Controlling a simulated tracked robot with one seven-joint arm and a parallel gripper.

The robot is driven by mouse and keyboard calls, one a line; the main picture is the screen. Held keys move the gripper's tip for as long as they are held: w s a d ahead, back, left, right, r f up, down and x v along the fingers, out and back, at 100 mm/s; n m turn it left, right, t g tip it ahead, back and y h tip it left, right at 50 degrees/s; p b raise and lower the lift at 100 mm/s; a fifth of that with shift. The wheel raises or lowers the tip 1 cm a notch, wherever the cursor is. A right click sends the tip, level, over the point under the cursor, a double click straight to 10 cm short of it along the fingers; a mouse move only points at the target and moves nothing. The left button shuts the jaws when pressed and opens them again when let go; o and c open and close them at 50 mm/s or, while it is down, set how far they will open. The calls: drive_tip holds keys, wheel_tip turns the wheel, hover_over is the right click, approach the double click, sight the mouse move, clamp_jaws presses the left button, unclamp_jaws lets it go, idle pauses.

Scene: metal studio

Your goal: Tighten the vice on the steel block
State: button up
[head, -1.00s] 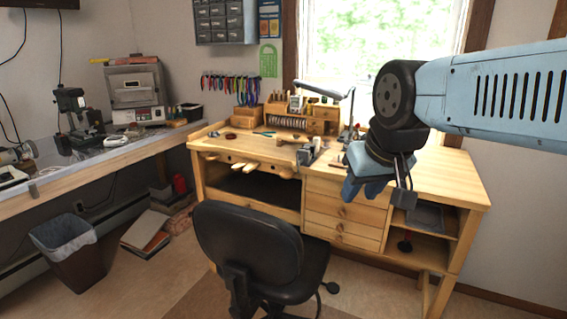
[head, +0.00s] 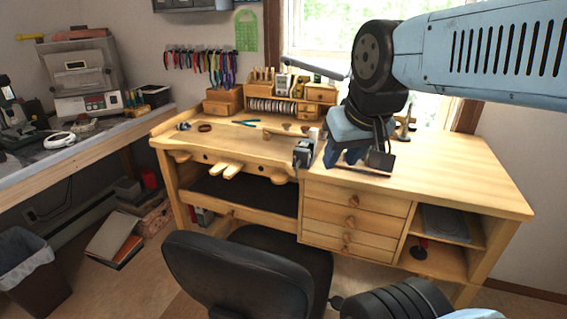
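The vice (head: 304,152) is a small grey and dark fixture at the front edge of the wooden workbench, near the middle. It is small in this view, and I cannot make out the steel block or how far the jaws are apart. My gripper (head: 342,157), with blue fingers pointing down, hangs just right of the vice and looks close to it. I cannot tell whether the two touch, nor whether the fingers are apart. The vice's handle is not clear to see.
The workbench (head: 455,187) has a clear top on its right side. Small wooden drawers (head: 222,101) and tools stand along its back. Blue pliers (head: 246,122) lie left of the vice. A black chair (head: 235,275) stands in front. A side counter (head: 90,150) is at left.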

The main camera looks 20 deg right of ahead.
drive_tip(key=m+g+h, duration=0.1)
drive_tip(key=m+g, duration=0.6)
drive_tip(key=m, duration=0.3)
hover_over(295, 168)
drive_tip(key=w, duration=0.2)
wheel_tip(295, 168, down, 6)
drive_tip(key=f, duration=0.9)
drive_tip(key=s+f, duration=0.1)
drive_tip(key=f, duration=0.3)
drive_tip(key=shift+d+f, duration=0.2)
drive_tip(key=shift+f, duration=0.15)
drive_tip(key=shift+c, duration=0.5)
